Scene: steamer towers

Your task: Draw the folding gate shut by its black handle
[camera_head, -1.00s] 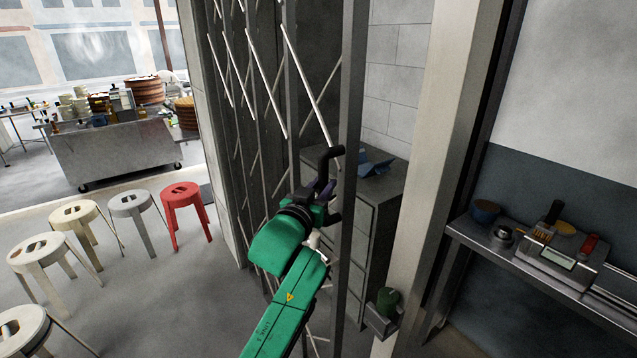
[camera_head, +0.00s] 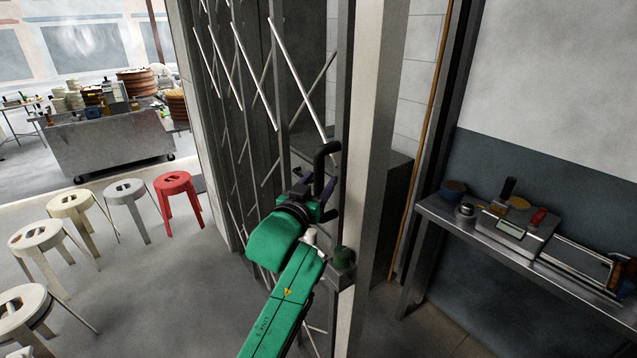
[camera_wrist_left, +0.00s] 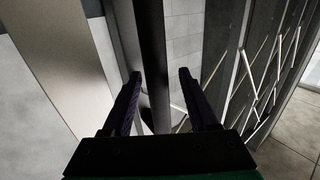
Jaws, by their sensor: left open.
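The folding gate (camera_head: 268,85) has dark upright bars and pale crossed strips, drawn out across the opening. Its end bar (camera_head: 345,60) stands close beside a pale post (camera_head: 372,130); I cannot tell whether they touch. The black handle (camera_head: 319,172) sticks out from the end bar. My left gripper (camera_head: 320,197) is at the handle, its fingers partly hidden by the wrist. My right gripper is not in view.
A bracket with a green piece (camera_head: 341,258) sits on the post, close to my left forearm. A metal bench (camera_head: 470,235) with a scale stands right. Stools, including a red one (camera_head: 176,190), stand left. A steel cart (camera_head: 108,140) stands farther back.

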